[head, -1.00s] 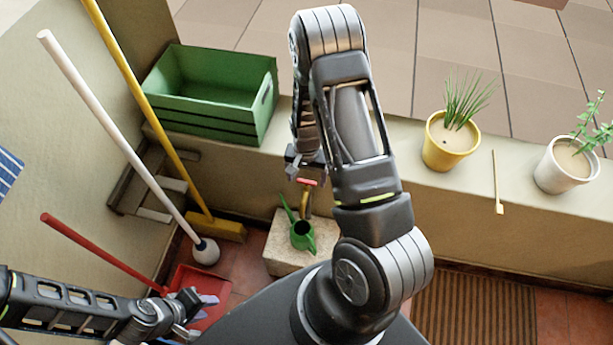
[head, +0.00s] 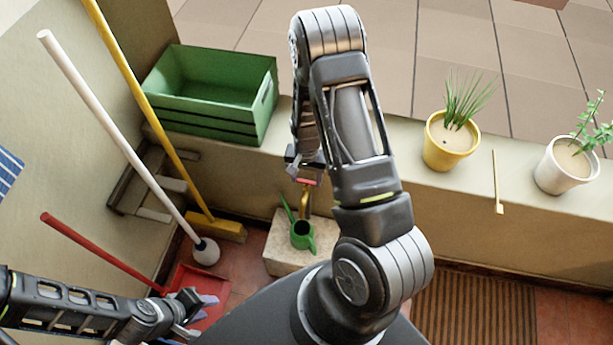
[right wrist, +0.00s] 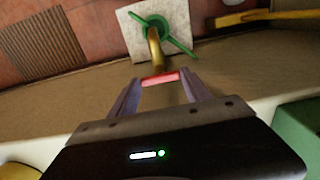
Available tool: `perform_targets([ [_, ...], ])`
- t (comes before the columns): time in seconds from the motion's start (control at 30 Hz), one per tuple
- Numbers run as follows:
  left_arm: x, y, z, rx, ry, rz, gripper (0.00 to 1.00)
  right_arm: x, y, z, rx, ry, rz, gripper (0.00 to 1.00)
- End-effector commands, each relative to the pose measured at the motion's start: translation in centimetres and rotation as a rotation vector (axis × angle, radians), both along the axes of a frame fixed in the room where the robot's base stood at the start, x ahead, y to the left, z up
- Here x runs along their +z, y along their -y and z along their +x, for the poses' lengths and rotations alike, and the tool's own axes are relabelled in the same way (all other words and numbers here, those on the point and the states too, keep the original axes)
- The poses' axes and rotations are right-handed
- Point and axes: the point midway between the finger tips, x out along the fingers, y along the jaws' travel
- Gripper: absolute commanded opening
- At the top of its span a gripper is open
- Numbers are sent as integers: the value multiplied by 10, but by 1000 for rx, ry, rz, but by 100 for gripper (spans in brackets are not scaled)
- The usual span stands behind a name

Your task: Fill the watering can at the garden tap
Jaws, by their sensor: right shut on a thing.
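The green watering can (head: 302,234) stands upright on a pale stone block (head: 283,254), below the brass tap (head: 304,203). In the right wrist view, the can (right wrist: 150,22) shows partly behind the brass tap (right wrist: 155,50), with its spout and handle sticking out to either side. My right gripper (right wrist: 160,82) is shut on the tap's red handle (right wrist: 160,79), which lies between its two fingertips. I cannot make out any water. My left gripper (head: 203,316) is low at the left, apart from the can, with its fingers spread and nothing visible between them.
A green crate (head: 205,125) and potted plants (head: 449,142) stand on the wall ledge. A yellow broom (head: 212,227), a white-handled mop (head: 205,251) and a red dustpan (head: 187,283) are left of the block. A brown slatted mat (head: 465,305) lies at the right.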

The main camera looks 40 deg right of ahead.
Motion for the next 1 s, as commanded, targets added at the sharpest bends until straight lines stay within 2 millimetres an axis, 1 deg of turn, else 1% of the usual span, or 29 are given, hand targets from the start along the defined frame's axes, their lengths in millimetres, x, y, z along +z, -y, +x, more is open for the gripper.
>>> perform_targets([
  [0.17, -3, 0, 0, 0, 0, 0, 33, -1, 0, 0, 22, 0, 0, 16],
  [0.27, -14, 0, 0, 0, 1, 0, 33, -4, 0, 0, 123, 1, 1, 16],
  [0.4, -30, 0, 0, 0, 1, 0, 33, -5, 0, 1, 335, 2, 0, 16],
  [0.5, -32, 0, 0, 1, 2, 0, 33, -2, 0, 0, 429, 1, 0, 16],
  [0.77, -30, 0, 1, 1, 2, 0, 33, 0, 0, 0, 443, 0, 0, 16],
  [0.8, -30, 0, 1, 1, 2, 0, 33, 0, 0, 0, 442, 0, 0, 59],
  [1.0, -30, 0, 1, 1, 2, 0, 33, 0, 0, 0, 441, 0, 0, 75],
])
